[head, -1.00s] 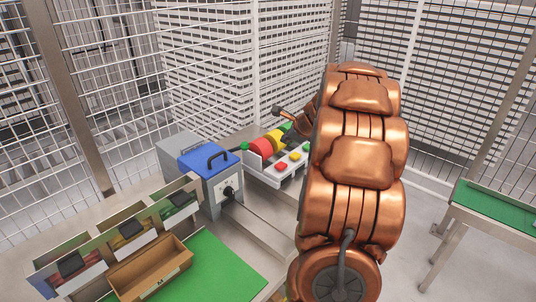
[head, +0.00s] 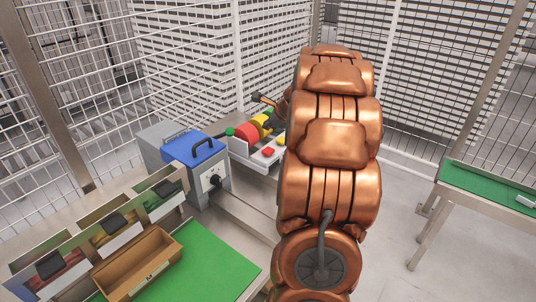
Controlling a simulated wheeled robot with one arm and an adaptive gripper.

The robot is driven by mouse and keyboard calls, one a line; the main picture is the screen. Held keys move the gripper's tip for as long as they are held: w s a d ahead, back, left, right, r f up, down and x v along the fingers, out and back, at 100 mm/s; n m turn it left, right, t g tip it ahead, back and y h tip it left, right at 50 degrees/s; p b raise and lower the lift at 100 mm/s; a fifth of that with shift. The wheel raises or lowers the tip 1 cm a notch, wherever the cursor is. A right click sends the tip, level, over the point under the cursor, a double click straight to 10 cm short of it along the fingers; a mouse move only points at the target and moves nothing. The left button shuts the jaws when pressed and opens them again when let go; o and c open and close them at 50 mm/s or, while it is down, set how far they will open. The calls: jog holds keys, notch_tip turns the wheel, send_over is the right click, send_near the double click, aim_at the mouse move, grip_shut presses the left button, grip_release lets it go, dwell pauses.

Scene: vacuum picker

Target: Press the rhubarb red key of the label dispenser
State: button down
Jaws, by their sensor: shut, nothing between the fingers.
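The label dispenser (head: 240,149) is a light grey unit at the back of the bench, with red, yellow and green rolls (head: 247,134) behind its keys. Its rhubarb red key (head: 268,152) shows on the sloped front, just left of my copper arm. A yellow key (head: 281,141) sits beyond it, partly at the arm's edge. The dispenser's right part is hidden behind my arm.
A grey machine with a blue lid (head: 194,149) and black handle stands left of the dispenser. A cardboard box (head: 139,264), a green mat (head: 205,264) and several label bins are at front left. A green-topped table (head: 478,190) stands right. Mesh fencing (head: 190,60) encloses the back.

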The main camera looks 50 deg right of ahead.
jog(key=b, duration=0.4)
send_over(269, 151)
notch_tip(269, 151, down, 5)
jog(key=shift+w+d+r, duration=0.15)
jog(key=shift+f+b, duration=0.5)
jog(key=shift+f, duration=0.55)
jog(key=shift+f, duration=0.1)
jog(key=shift+f, duration=0.25)
jog(key=shift+f, duration=0.5)
dwell(1.1)
dwell(0.3)
jog(key=shift+r+p, duration=0.9)
jog(key=shift+p, duration=0.1)
